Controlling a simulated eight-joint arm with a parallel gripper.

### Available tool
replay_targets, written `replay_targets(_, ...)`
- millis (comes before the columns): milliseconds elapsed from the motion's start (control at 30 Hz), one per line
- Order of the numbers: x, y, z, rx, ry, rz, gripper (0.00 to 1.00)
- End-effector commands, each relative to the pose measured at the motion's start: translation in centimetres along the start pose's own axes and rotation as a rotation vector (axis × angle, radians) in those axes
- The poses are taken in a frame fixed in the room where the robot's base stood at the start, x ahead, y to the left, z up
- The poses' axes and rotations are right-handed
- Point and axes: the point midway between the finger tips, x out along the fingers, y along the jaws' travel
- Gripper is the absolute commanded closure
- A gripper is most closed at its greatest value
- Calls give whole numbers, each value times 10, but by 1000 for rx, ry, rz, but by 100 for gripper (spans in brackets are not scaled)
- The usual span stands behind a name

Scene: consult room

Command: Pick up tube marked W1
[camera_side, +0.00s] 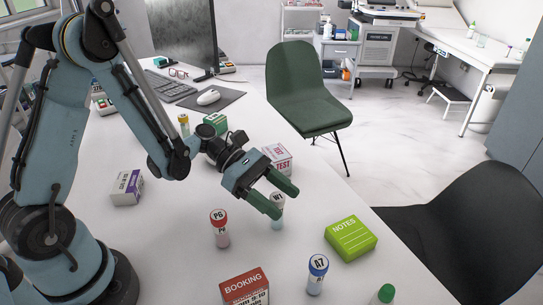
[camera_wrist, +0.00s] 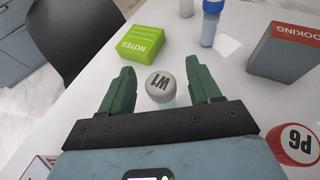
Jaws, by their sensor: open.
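The tube marked W1 (camera_side: 277,222) stands upright on the white table, with a grey-white cap and a pale body. In the wrist view its cap (camera_wrist: 160,84) shows the W1 label and sits between my two green fingers, with a gap on each side. My gripper (camera_side: 287,202) is open around the upper part of the tube, and its fingers partly cover the cap in the side view. The wrist view shows my gripper (camera_wrist: 160,68) with fingers spread and not closed on the tube. The tube's lower body is mostly hidden there.
A red-capped P6 tube (camera_side: 220,235) stands left of W1. A blue-capped A7 tube (camera_side: 316,276), a green-capped tube (camera_side: 386,294), a green NOTES box (camera_side: 350,239), a red BOOKING box (camera_side: 246,287) and a TEST box (camera_side: 277,158) are nearby.

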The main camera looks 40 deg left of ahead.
Motion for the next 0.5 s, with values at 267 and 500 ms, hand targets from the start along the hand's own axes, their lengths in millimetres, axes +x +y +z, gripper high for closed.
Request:
replay_targets(267, 0, 0, 0, 0, 0, 0, 59)
replay_targets(500, 0, 0, 0, 0, 0, 0, 96)
